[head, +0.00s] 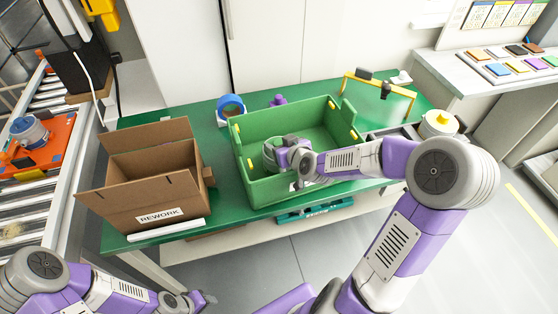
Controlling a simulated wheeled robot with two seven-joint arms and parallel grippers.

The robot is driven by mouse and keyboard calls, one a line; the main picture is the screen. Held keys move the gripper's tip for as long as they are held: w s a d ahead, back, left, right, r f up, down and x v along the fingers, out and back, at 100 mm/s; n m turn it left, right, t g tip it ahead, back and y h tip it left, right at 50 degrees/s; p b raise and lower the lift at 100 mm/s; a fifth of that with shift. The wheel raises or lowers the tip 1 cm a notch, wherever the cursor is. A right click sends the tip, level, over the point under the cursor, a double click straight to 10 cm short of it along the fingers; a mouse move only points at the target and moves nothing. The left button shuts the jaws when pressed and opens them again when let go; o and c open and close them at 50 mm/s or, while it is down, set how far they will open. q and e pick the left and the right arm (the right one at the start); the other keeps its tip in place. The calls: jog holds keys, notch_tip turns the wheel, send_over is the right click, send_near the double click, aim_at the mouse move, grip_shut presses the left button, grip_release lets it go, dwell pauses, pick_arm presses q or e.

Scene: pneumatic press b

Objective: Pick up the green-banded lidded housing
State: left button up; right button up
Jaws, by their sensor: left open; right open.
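A green bin (256,190) stands on the green-topped table. My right arm reaches into it from the right, and my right gripper (280,153) is low inside the bin, open. A greyish rounded shape shows at the gripper's fingers; it may be the lidded housing, but the gripper and wrist hide most of it and I cannot make out a green band. I cannot tell whether the fingers touch it. My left gripper (207,299) is open and empty at the bottom of the view, in front of the table and away from the bin.
A cardboard box (158,185) marked REWORK stands left of the bin. A blue tape roll (231,106) lies behind. A yellow-framed stand (378,84) and a white, yellow-topped container (438,123) are at right. A blue-banded part (28,131) sits on an orange pallet on the conveyor.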

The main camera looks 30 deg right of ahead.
grip_shut()
dwell(0.5)
jog(key=shift+w, duration=0.1)
dwell(0.9)
